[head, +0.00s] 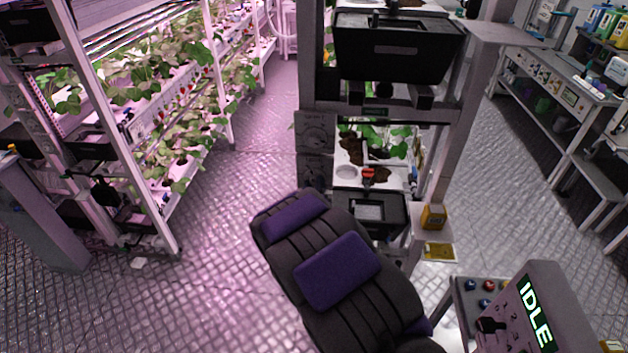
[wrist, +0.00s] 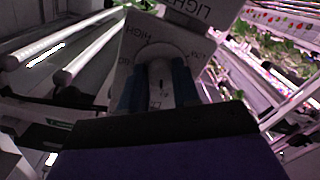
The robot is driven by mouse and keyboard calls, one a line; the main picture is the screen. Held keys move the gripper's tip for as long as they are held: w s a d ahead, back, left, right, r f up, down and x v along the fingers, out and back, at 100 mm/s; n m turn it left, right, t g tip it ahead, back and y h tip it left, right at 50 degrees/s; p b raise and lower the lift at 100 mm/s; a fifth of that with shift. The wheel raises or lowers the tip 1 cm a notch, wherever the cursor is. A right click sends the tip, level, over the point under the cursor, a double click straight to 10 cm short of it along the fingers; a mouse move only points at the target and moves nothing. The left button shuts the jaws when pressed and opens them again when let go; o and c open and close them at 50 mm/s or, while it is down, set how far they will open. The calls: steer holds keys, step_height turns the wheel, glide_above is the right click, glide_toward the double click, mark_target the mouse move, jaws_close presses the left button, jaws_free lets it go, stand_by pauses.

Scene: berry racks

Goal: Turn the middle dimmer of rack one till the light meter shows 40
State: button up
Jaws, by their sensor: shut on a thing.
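In the wrist view, my gripper (wrist: 158,84) has its two blue fingers closed on either side of a dimmer knob (wrist: 159,72). The knob sits on a pale dial plate (wrist: 135,50) marked HIGH and LOW, with an 80 near its edge. Part of the knob is hidden by the fingers. In the head view, two grey dimmer panels (head: 314,131) (head: 313,170) are stacked on the left post of the central rack. My gripper is hidden there behind my dark, purple-padded arm. I cannot make out a light meter reading.
The central rack (head: 383,122) carries black bins and a white planting tray. A small yellow box (head: 433,217) sits on its right side. A console (head: 540,305) reading IDLE stands at lower right. A berry rack (head: 150,130) stands at left. Floor (head: 220,240) is free between.

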steer(key=n, duration=0.1)
steer(key=n+p, duration=0.1)
steer(key=n, duration=0.3)
steer(key=shift+a+r+p, duration=0.2)
steer(key=shift+r+p, duration=0.05)
steer(key=shift+p, duration=0.1)
steer(key=n, duration=0.5)
steer(key=shift+f, duration=0.1)
steer(key=shift+d+n+b, duration=0.1)
steer(key=shift+n+b, duration=0.2)
steer(key=shift+n, duration=0.5)
steer(key=shift+f, duration=0.15)
steer(key=o, duration=1.1)
steer(key=shift+a, duration=0.25)
steer(key=shift+c, duration=0.2)
steer(key=shift+d, duration=0.1)
